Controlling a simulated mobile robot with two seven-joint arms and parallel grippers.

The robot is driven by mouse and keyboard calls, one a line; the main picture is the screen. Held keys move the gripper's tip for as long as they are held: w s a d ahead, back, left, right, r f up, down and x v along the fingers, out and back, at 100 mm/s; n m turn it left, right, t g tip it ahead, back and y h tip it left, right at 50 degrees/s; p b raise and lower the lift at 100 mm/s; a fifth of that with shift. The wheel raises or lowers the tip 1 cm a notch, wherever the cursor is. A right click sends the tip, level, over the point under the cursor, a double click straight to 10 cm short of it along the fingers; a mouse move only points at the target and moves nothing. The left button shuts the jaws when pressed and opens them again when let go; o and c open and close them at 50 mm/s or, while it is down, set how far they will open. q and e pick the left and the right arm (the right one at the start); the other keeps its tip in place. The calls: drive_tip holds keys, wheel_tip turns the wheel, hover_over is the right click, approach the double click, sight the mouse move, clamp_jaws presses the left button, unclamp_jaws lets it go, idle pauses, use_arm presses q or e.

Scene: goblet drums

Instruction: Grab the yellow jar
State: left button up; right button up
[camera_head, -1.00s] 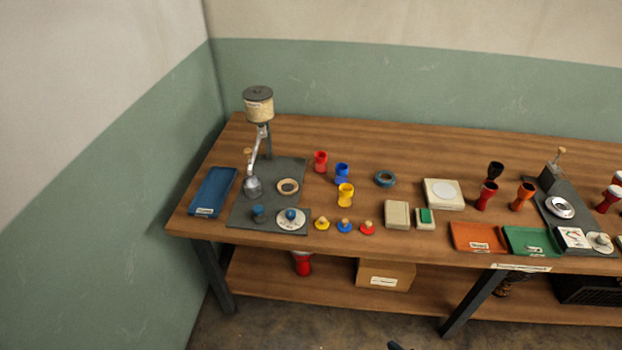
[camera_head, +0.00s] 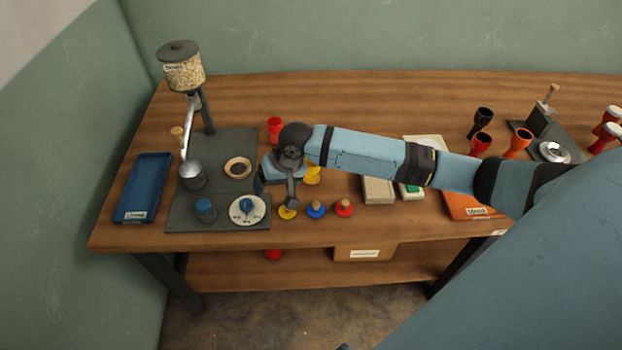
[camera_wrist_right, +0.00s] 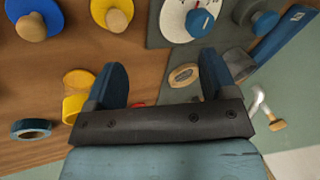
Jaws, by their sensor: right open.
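The yellow jar (camera_head: 312,175) stands on the wooden table, partly hidden by my right arm in the head view. In the right wrist view the yellow jar (camera_wrist_right: 73,106) shows at the left, outside and beside one finger. My right gripper (camera_head: 276,186) hangs over the table to the left of the jar. In the wrist view its two blue fingers (camera_wrist_right: 161,82) are spread apart with nothing held between them. My left gripper is not in view.
A red jar (camera_head: 275,129) stands behind the gripper. Yellow, blue (camera_head: 316,209) and red lids (camera_head: 344,207) lie near the front. A grey mat (camera_head: 190,218) with a dispenser (camera_head: 184,70) is at left. A blue tape ring (camera_wrist_right: 30,129) shows in the wrist view.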

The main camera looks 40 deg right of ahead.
sight(312, 168)
drive_tip(key=w+d+r+m+g+h+b, duration=0.1)
drive_tip(key=w+d+r+m+h+b, duration=0.2)
drive_tip(key=d, duration=0.4)
drive_tip(key=w+d+r+m+g, duration=0.1)
drive_tip(key=d+r+m+g, duration=0.1)
drive_tip(key=d+r, duration=0.3)
drive_tip(key=f, duration=0.4)
drive_tip(key=d+f, duration=0.1)
drive_tip(key=f, duration=0.4)
drive_tip(key=f+b, duration=0.1)
drive_tip(key=f, duration=0.4)
drive_tip(key=shift+s+d+f, duration=0.1)
drive_tip(key=shift+s+d, duration=0.05)
drive_tip(key=shift+s, duration=0.05)
drive_tip(key=shift+c, duration=0.2)
drive_tip(key=c, duration=1)
